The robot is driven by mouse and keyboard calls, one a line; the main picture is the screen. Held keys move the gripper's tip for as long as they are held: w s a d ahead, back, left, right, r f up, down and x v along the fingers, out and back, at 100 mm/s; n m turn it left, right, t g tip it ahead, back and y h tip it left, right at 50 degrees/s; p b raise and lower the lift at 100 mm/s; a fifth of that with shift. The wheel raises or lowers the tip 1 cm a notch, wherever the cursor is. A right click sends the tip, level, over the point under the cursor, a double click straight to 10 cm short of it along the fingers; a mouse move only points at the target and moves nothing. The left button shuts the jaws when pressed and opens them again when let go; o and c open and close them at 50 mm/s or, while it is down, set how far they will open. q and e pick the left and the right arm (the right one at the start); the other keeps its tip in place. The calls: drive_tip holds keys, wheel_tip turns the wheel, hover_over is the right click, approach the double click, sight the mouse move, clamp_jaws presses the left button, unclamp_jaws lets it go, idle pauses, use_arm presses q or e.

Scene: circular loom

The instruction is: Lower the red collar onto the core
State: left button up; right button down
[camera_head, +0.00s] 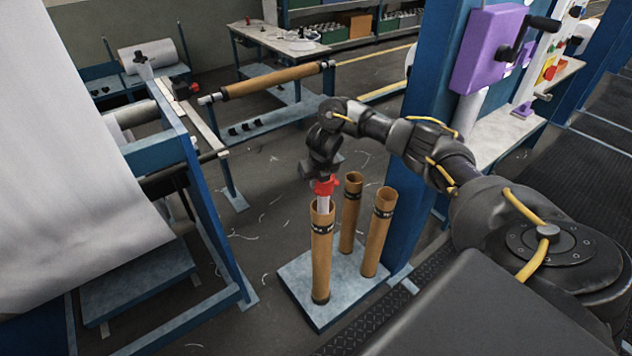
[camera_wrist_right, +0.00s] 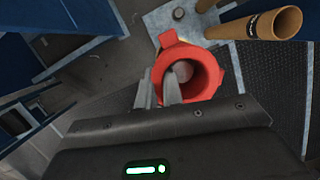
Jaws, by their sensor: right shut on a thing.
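The red collar (camera_head: 326,187) is a ring with lugs, held above the front brown core (camera_head: 322,255). The core stands upright on a pale blue base plate (camera_head: 300,288). My right gripper (camera_head: 324,180) is shut on the collar. In the right wrist view my gripper (camera_wrist_right: 159,90) has one finger inside the red collar (camera_wrist_right: 216,72) and one outside its wall. A pale round shape shows through the ring. In the head view a pale piece shows between the collar and the core's top; whether they touch, I cannot tell. My left gripper is out of view.
Two more brown tubes (camera_head: 351,212) (camera_head: 377,232) stand close behind and right of the core. A blue post (camera_head: 432,110) rises behind them. A blue frame with white fabric (camera_head: 75,150) is at the left. Bare floor lies between the frame and the base.

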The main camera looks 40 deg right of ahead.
drive_tip(key=c, duration=1.5)
unclamp_jaws()
drive_tip(key=shift+a, duration=0.15)
drive_tip(key=shift+o, duration=0.2)
drive_tip(key=shift+s+d+f, duration=0.1)
drive_tip(key=shift+d+f, duration=0.1)
drive_tip(key=shift+d, duration=0.05)
drive_tip(key=shift+a+r, duration=0.1)
drive_tip(key=shift+r, duration=0.2)
drive_tip(key=p+v, duration=0.3)
drive_tip(key=v, duration=0.7)
drive_tip(key=shift+a+r, duration=0.2)
drive_tip(key=shift+r, duration=0.05)
drive_tip(key=shift+a, duration=0.15)
